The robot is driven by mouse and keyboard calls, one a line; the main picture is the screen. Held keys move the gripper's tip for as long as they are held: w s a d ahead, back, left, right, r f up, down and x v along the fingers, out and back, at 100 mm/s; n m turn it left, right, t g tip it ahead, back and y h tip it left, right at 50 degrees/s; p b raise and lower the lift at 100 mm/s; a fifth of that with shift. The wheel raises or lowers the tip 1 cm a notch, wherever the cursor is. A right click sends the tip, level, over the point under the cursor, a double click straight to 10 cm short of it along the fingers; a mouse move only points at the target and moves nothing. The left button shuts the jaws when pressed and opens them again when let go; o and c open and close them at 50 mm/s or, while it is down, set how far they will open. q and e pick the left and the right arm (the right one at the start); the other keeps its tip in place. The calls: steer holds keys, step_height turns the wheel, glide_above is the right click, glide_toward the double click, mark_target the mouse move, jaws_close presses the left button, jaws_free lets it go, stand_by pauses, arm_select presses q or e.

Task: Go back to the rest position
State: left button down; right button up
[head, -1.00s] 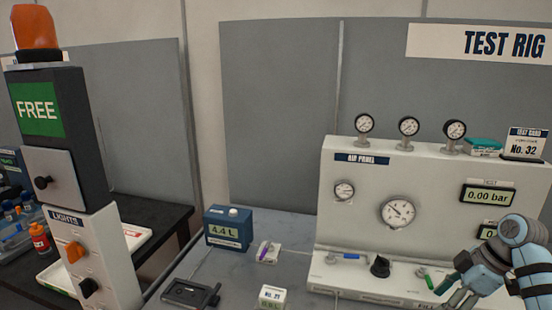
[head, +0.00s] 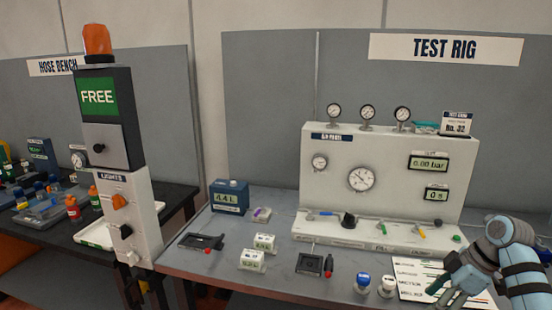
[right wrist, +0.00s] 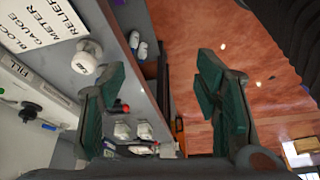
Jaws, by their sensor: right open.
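My right gripper (head: 452,290) is at the lower right of the head view, over or in front of the printed card (head: 408,272) at the bench's front right. In the right wrist view its two green-padded fingers (right wrist: 158,85) stand wide apart with nothing between them. The bench edge and the red-brown floor show beyond them. The test rig panel (head: 388,180) stands behind the gripper, which looks clear of it. My left gripper is not in view.
White and blue-capped pieces (head: 362,282), black clamps (head: 315,263) and small white blocks (head: 252,260) line the bench front. A blue 4.4 L box (head: 230,197) stands at its left. The light tower (head: 107,130) reads FREE. Open floor (right wrist: 190,30) lies beside the bench.

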step_height(320, 180, down, 22)
steer(key=s+a+m+h, duration=0.1)
steer(key=s+m+h, duration=0.1)
steer(key=m, duration=0.4)
steer(key=s+a+f+m+g+h, duration=0.1)
steer(key=s+f, duration=0.4)
steer(key=f, duration=0.3)
steer(key=s+a+f+m+h, duration=0.1)
steer(key=s+f+m, duration=0.1)
steer(key=s+f, duration=0.5)
steer(key=s+a+f, duration=0.3)
steer(key=s+f, duration=0.1)
steer(key=s, duration=0.5)
steer(key=s+a+f+m, duration=0.1)
steer(key=s+a+f, duration=0.3)
steer(key=s, duration=0.5)
steer(key=s+a+f+m, duration=0.1)
steer(key=s+a+f, duration=0.2)
steer(key=s, duration=0.7)
step_height(320, 180, down, 2)
steer(key=shift+a+f+h, duration=0.15)
steer(key=shift+f+h, duration=0.1)
steer(key=shift+h, duration=0.05)
